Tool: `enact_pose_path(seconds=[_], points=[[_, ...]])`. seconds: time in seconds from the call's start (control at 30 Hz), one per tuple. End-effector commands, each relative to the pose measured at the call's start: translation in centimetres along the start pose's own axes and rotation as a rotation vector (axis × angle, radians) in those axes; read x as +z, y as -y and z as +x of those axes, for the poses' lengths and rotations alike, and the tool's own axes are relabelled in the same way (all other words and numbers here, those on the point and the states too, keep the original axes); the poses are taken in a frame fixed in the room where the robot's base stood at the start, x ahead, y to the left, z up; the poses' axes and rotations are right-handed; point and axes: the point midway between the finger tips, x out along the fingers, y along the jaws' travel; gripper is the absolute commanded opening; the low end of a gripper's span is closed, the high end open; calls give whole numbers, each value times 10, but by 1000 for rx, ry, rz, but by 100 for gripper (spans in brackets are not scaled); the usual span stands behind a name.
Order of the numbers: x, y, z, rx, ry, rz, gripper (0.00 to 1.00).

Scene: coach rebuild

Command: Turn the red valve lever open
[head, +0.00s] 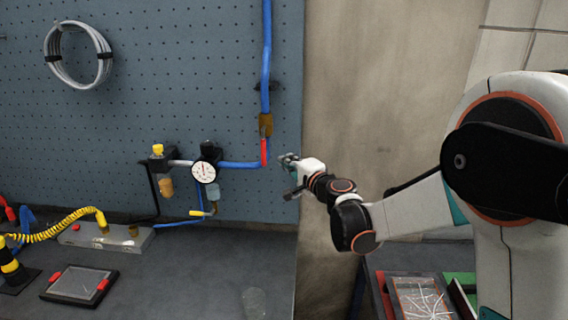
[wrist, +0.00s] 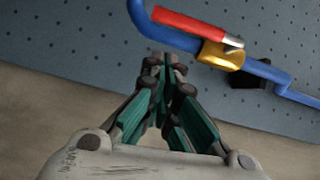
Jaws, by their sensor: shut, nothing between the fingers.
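The red valve lever (head: 264,151) hangs down along the blue pipe, below a brass valve body (head: 265,124) on the pegboard. In the wrist view the red lever (wrist: 190,23) lies along the blue pipe beside the brass valve body (wrist: 220,56). My gripper (head: 287,160) is just right of the lever's lower end in the head view. In the wrist view my gripper (wrist: 165,62) is shut and empty, its fingertips together. The fingertips show apart from the lever in the wrist view, below it in the picture.
A pressure gauge (head: 203,172) and a yellow-handled fitting (head: 200,213) are left of the lever. The blue pipe (head: 267,50) runs up the pegboard (head: 190,70). A workbench (head: 190,275) stands below. The bare wall right of the pegboard is clear.

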Motion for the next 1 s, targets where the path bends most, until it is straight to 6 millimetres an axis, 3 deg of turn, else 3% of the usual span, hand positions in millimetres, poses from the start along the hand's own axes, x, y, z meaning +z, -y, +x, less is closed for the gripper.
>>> enact_pose_path(seconds=[0.1, 0.3, 0.67, 0.87, 1.0], points=[[-1, -1, -30, 0, -3, 1, 0], [-2, -3, -70, 0, -4, 0, 0], [0, -4, -104, 10, 2, -20, 0], [17, -9, -135, 95, 47, -173, 0], [32, -21, -171, 193, 93, -325, 0]])
